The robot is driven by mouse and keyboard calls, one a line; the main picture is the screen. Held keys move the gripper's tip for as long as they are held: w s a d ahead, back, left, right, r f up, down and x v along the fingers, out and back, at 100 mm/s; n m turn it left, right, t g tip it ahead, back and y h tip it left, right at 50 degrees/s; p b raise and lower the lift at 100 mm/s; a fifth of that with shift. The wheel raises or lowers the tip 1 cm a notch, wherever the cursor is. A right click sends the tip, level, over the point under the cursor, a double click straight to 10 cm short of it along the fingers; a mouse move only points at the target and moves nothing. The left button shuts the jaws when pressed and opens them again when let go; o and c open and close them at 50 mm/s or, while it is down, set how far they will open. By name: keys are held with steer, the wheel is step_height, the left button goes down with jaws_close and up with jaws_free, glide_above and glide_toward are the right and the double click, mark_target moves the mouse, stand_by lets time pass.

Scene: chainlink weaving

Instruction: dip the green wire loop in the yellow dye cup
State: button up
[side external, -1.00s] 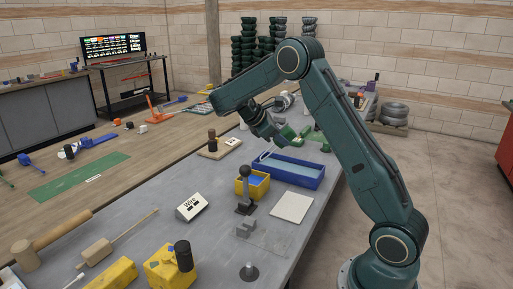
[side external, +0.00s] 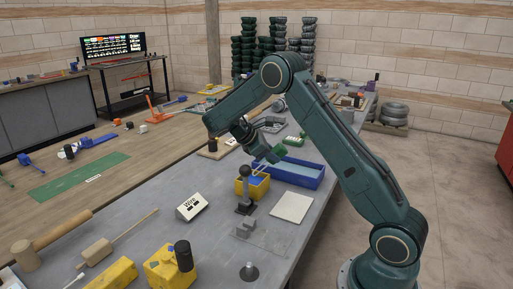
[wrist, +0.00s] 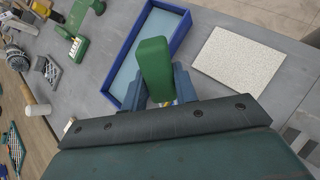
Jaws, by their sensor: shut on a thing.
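My gripper (side external: 266,155) is shut on the green handle (side external: 277,152) of the wire loop. In the wrist view the handle (wrist: 155,65) stands up between the jaws (wrist: 170,92). The pale wire loop (side external: 259,171) hangs below the gripper, at the back of the yellow cup (side external: 262,191). The cup is a square yellow box with blue contents. I cannot tell whether the loop touches the contents. A dark lever with a ball top stands in front of the cup and hides part of it.
A long blue tray (side external: 318,182) of pale liquid lies right behind the cup; it also shows in the wrist view (wrist: 174,42). A pale flat tile (side external: 292,207) lies to the right. A "Wire" sign (side external: 192,206) stands to the left.

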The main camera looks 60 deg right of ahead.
mark_target(264, 166)
steer(key=shift+w+a+f, duration=0.3)
steer(key=shift+w+f, duration=0.2)
steer(key=shift+f, duration=0.05)
steer(key=shift+w+a+f, duration=0.25)
steer(key=shift+w+f, duration=0.2)
steer(key=shift+f, duration=0.05)
steer(key=shift+r, duration=2.45)
